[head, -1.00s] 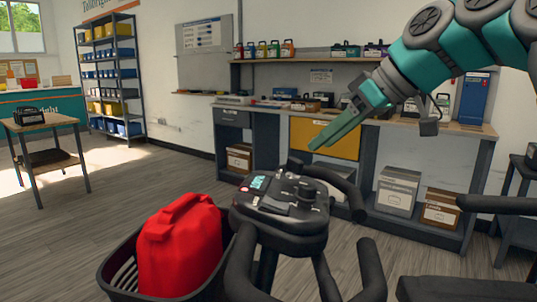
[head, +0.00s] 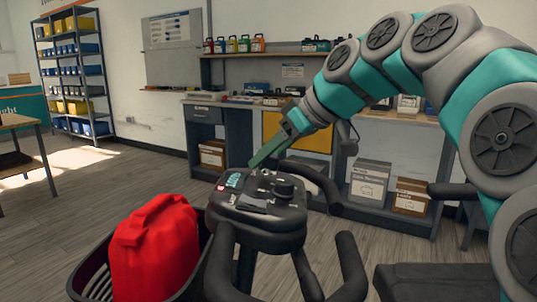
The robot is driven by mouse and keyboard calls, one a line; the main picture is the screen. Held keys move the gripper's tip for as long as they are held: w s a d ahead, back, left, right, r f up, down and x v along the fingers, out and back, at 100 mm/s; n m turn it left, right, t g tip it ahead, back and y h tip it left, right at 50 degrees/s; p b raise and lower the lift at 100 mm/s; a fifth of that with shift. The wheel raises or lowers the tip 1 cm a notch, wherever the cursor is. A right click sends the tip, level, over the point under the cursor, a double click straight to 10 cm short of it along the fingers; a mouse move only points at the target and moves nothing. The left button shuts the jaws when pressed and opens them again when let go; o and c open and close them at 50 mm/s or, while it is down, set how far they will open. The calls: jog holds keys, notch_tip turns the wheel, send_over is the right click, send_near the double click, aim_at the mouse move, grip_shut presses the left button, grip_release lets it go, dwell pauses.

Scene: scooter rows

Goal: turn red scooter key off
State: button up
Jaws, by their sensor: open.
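The scooter's dark control console (head: 257,207) stands in the lower middle of the head view, with a small lit display (head: 233,180) and a round black knob (head: 285,188) on top. I cannot make out the key or its position. The scooter body is mostly out of view, so its colour does not show. My gripper (head: 262,160) has green fingers pointing down and left, just behind the far edge of the console. It holds nothing that I can see. The gap between the fingers is hard to see from this side.
A red bag or container (head: 155,250) sits in the black front basket (head: 92,272). Black handlebars (head: 352,265) curve around the console. A workbench (head: 390,116) with boxes beneath runs along the back wall. A shelf rack (head: 75,75) stands at the far left. Grey floor lies open at left.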

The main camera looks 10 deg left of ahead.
grip_shut()
dwell(0.3)
dwell(0.3)
